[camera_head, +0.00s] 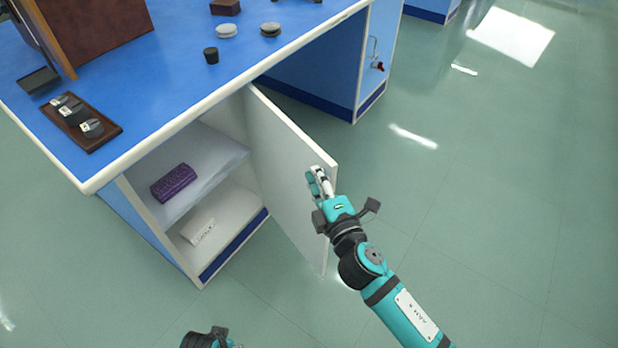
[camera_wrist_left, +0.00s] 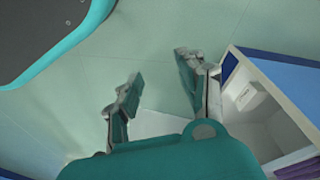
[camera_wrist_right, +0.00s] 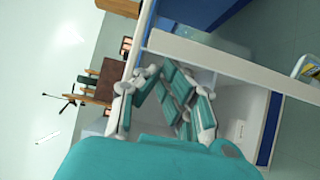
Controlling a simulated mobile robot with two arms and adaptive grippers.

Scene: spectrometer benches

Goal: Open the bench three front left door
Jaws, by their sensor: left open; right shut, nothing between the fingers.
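The bench door (camera_head: 285,165) is a white panel at the front left of the blue-topped bench (camera_head: 165,75). It stands swung wide open, and the cabinet inside shows. My right gripper (camera_head: 320,180) is shut and empty at the door's free edge, near its upper corner; whether it touches the door I cannot tell. Its closed fingers also show in the right wrist view (camera_wrist_right: 160,85). My left gripper (camera_wrist_left: 158,90) is open and empty in the left wrist view, with the open cabinet to its right. In the head view, only part of the left arm shows at the bottom edge.
A purple box (camera_head: 173,182) lies on the cabinet's upper shelf, and a white box (camera_head: 203,231) lies below it. A dark tray (camera_head: 82,122) with several small items, a black cup (camera_head: 211,55) and round dishes stand on the bench top. The green floor right of the door is clear.

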